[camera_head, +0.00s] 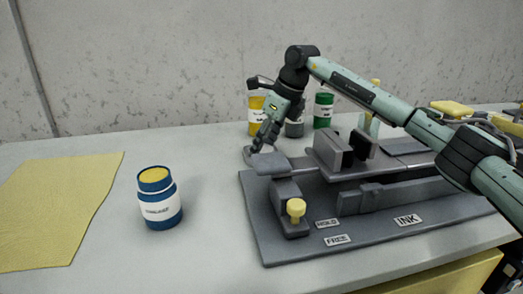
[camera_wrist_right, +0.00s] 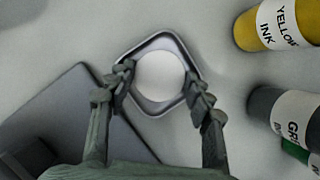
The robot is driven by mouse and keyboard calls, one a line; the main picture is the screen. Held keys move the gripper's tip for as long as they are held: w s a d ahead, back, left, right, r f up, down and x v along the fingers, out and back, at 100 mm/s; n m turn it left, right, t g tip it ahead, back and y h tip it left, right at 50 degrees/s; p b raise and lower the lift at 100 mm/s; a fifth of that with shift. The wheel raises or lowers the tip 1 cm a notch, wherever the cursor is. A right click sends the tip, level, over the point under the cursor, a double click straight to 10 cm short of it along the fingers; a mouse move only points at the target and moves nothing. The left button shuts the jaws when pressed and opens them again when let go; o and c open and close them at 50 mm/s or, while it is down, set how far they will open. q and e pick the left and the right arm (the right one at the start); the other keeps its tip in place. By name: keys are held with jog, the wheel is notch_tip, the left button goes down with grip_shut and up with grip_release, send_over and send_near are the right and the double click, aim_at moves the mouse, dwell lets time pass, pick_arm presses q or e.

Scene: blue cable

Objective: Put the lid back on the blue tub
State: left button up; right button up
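The blue tub (camera_head: 160,212) stands upright on the left half of the table, with a white label and a yellow round top inside a blue rim. A round white disc, which may be the lid, (camera_wrist_right: 159,76) lies in a grey square dish with rounded corners (camera_wrist_right: 150,105). The dish (camera_head: 249,157) partly shows under my right gripper (camera_head: 262,142) in the head view. My right gripper is open, pointing down, with its fingers on either side of the disc in the right wrist view (camera_wrist_right: 161,82). Contact with the disc cannot be told. My left gripper is not in view.
A grey press-like fixture (camera_head: 262,220) with a yellow knob (camera_head: 296,208) stands right of the tub. Yellow (camera_head: 256,103), grey (camera_head: 295,129) and green (camera_head: 323,110) ink bottles stand behind. A yellow cloth (camera_head: 60,205) lies at left. The table around the tub is clear.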

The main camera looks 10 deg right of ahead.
aim_at(263, 149)
jog(key=shift+r, duration=0.15)
notch_tip(263, 149, up, 4)
jog(key=shift+a+r, duration=0.1)
jog(key=shift+r, duration=0.05)
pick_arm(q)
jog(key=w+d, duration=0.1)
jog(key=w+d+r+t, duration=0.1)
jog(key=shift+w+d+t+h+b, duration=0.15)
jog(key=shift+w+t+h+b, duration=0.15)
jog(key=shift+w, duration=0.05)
pick_arm(e)
jog(key=s+a+r, duration=0.5)
jog(key=s+r, duration=0.1)
jog(key=s, duration=0.4)
jog(key=shift+a+r, duration=0.25)
jog(key=shift+a, duration=0.05)
jog(key=shift+s, duration=0.1)
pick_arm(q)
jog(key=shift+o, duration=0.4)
